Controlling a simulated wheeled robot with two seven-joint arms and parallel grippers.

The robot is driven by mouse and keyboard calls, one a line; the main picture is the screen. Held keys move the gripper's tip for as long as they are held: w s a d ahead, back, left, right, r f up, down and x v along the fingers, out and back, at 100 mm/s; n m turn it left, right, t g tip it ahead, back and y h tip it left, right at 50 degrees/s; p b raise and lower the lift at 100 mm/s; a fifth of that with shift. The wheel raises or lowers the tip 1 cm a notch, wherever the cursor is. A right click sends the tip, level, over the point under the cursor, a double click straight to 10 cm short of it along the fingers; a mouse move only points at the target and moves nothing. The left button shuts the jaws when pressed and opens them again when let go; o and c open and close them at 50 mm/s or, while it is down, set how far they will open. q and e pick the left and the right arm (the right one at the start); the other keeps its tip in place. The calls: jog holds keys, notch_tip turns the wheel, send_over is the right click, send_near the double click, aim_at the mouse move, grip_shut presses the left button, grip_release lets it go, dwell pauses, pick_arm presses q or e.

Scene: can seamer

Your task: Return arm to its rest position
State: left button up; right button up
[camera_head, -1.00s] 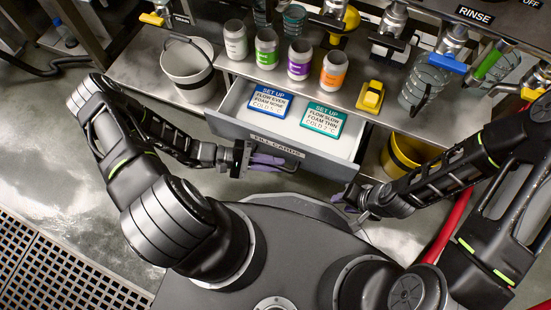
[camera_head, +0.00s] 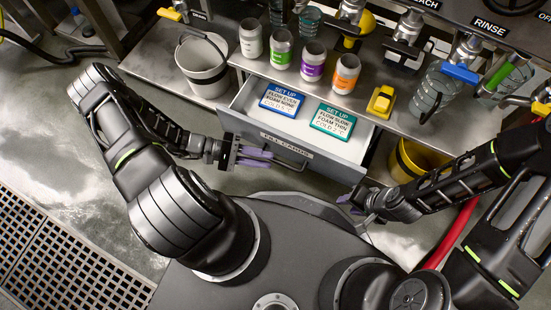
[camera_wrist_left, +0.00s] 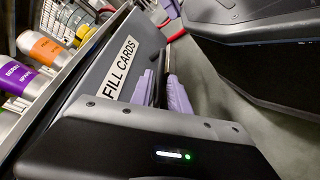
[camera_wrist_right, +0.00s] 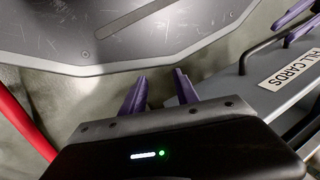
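The left gripper (camera_head: 262,158) has purple fingers and sits low at the front of the open drawer (camera_head: 338,143), by the left end of its handle (camera_head: 296,163). In the left wrist view its fingers (camera_wrist_left: 162,92) stand apart, with the dark handle bar (camera_wrist_left: 170,58) showing beyond and between them; whether they touch it I cannot tell. The right gripper (camera_head: 346,203) hangs to the right of the drawer's front, near my base. In the right wrist view its fingers (camera_wrist_right: 158,92) are spread and empty over the floor.
The drawer, labelled FILL CARDS, holds a blue-framed card (camera_head: 282,100) and a green-framed card (camera_head: 332,122). Several labelled jars and a yellow block (camera_head: 381,102) stand on the counter above. A white bucket (camera_head: 203,65) stands left, a yellow bucket (camera_head: 418,160) right. Floor at left is clear.

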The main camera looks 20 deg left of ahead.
pick_arm(q)
jog(key=shift+v, duration=0.85)
